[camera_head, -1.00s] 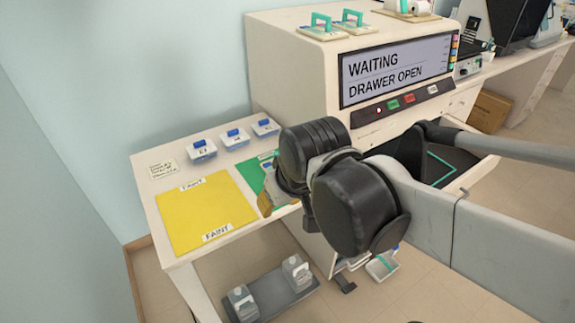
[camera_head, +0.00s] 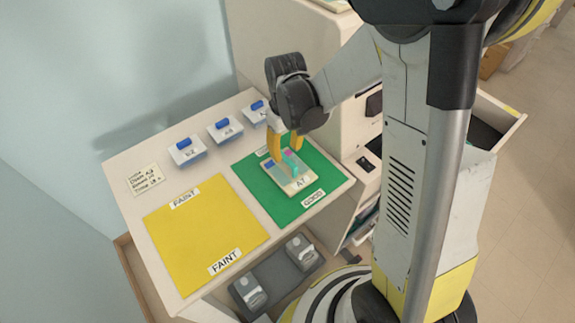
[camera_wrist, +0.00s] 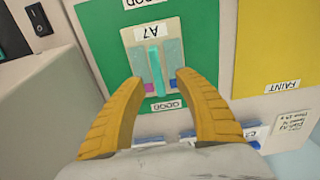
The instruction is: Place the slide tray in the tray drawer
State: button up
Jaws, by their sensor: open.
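The slide tray (camera_head: 300,182) is a pale tray marked A7, with slides and a raised teal handle. It lies flat on the green GOOD mat (camera_head: 254,200). My gripper (camera_head: 285,152) points down over the tray with its yellow fingers apart and nothing held. In the wrist view, the tray (camera_wrist: 174,54) lies just beyond the open fingertips (camera_wrist: 158,82), with the handle lined up between them. I cannot tell how high the fingers are above it. The open tray drawer (camera_head: 509,112) shows at the right, partly hidden behind my arm.
A yellow FAINT mat (camera_head: 203,232) lies left of the green one. Several small blue-handled trays (camera_head: 186,151) line the table's back. A paper note (camera_head: 146,179) lies at the left. The cream machine (camera_head: 300,50) stands behind. A grey holder (camera_head: 272,285) is below the table.

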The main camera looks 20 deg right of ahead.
aim_at(288, 160)
jog(key=f+b, duration=0.1)
jog(key=f, duration=0.1)
jog(key=f+b, duration=0.1)
jog(key=f, duration=0.1)
jog(key=f+b, duration=0.1)
jog(key=f, duration=0.1)
jog(key=shift+d+f, duration=0.3)
jog(key=shift+f, duration=0.05)
jog(key=shift+r, duration=0.1)
grip_shut()
